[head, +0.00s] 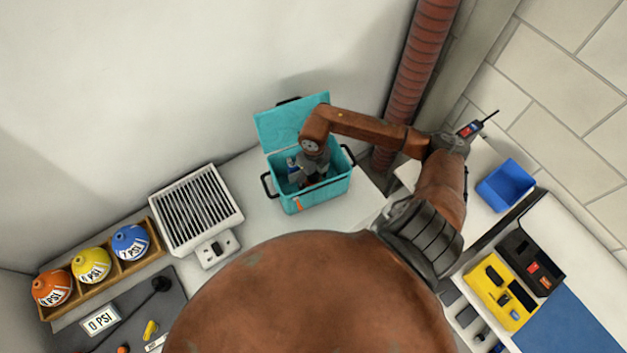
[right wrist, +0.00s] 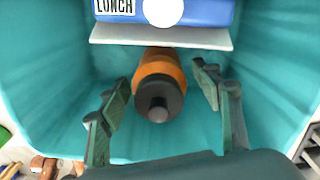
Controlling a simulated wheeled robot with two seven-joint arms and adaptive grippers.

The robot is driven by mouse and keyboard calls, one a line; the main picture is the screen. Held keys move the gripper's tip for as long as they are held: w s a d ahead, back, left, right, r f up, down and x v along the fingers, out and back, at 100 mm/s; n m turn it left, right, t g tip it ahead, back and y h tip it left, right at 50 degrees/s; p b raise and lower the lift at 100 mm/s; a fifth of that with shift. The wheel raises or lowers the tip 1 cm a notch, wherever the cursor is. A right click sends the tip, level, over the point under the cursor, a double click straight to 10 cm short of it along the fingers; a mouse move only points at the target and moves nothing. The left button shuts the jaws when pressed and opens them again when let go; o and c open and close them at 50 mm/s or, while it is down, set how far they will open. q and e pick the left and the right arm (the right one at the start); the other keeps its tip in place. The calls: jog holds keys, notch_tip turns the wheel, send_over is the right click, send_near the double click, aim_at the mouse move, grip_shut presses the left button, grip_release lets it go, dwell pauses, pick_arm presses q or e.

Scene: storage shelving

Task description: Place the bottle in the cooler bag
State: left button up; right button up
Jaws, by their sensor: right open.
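The teal cooler bag (head: 328,194) stands on the white counter with its lid open in the head view. My right gripper (head: 309,180) reaches down into it. In the right wrist view, the bottle (right wrist: 160,70) is orange with a dark cap and is inside the teal walls of the bag. The open fingers of my right gripper (right wrist: 162,88) are on either side of the bottle, with gaps between them and it. In the head view the bottle cannot be made out behind the gripper. My left gripper is not in view.
A blue lunch box (right wrist: 210,12) and a pale slab (right wrist: 160,37) are beside the bottle in the bag. A white grille unit (head: 196,212) stands left of the bag. A blue bin (head: 505,186) and a yellow case (head: 500,297) are at right.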

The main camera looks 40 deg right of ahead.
notch_tip(320, 180, up, 11)
jog(key=shift+d+f, duration=0.1)
dwell(0.4)
